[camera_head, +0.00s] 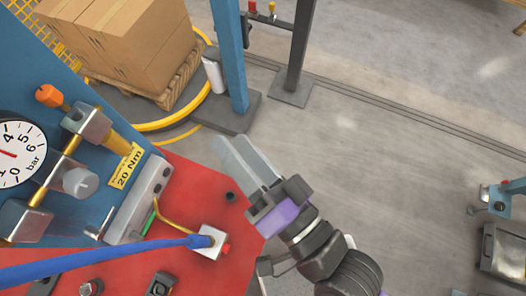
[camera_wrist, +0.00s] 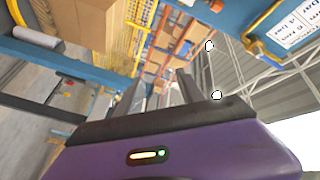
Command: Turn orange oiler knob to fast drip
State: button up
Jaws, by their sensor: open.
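The orange oiler knob (camera_head: 49,96) is at the upper left in the head view, at the end of a short stem beside a grey metal block with an amber-coloured cylinder (camera_head: 118,143). My gripper (camera_head: 230,142) is well to the right of the knob, beyond the panel edge, with its fingers pointing up and left. It is apart from the knob and holds nothing. In the wrist view the two fingers (camera_wrist: 160,88) stand apart with a gap between them. I cannot make out the orange knob in the wrist view. The drip setting is not readable.
A pressure gauge (camera_head: 12,154) and a clear round fitting (camera_head: 80,182) sit on the blue panel. A yellow 20 Nm label (camera_head: 126,166) is nearby. A blue hose (camera_head: 110,258) crosses the red surface (camera_head: 185,185). Cartons (camera_head: 115,40) stand behind.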

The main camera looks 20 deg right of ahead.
jog(key=s+d+f+m+h, duration=0.1)
jog(key=h, duration=0.1)
jog(key=s+d+f+m+h+p, duration=0.1)
jog(key=d+f+m, duration=0.1)
jog(key=shift+s+d+m+g+h, duration=0.25)
jog(key=shift+s+m+g+h, duration=0.05)
jog(key=shift+s+g+h, duration=0.1)
